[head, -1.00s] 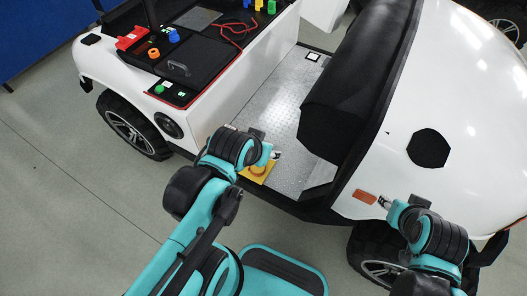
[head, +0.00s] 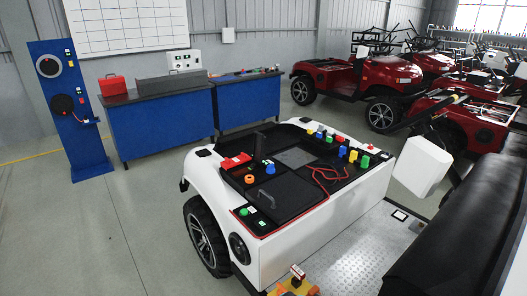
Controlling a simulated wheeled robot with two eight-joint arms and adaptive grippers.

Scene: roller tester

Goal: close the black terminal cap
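I cannot pick out the black terminal cap with certainty. A dark upright piece (head: 258,146) stands at the back of the white cart's black deck, and a small flat black piece (head: 204,153) sits on the cart's left corner. It is too small to tell whether either is the cap. A red block (head: 236,160) lies on the deck's left side. Neither of my grippers shows in the head view now.
The white cart (head: 340,205) carries colored knobs, red wires (head: 325,178) and a handle (head: 267,196). Blue benches (head: 160,130) stand behind, red carts (head: 345,80) at right. Floor left of the cart is clear.

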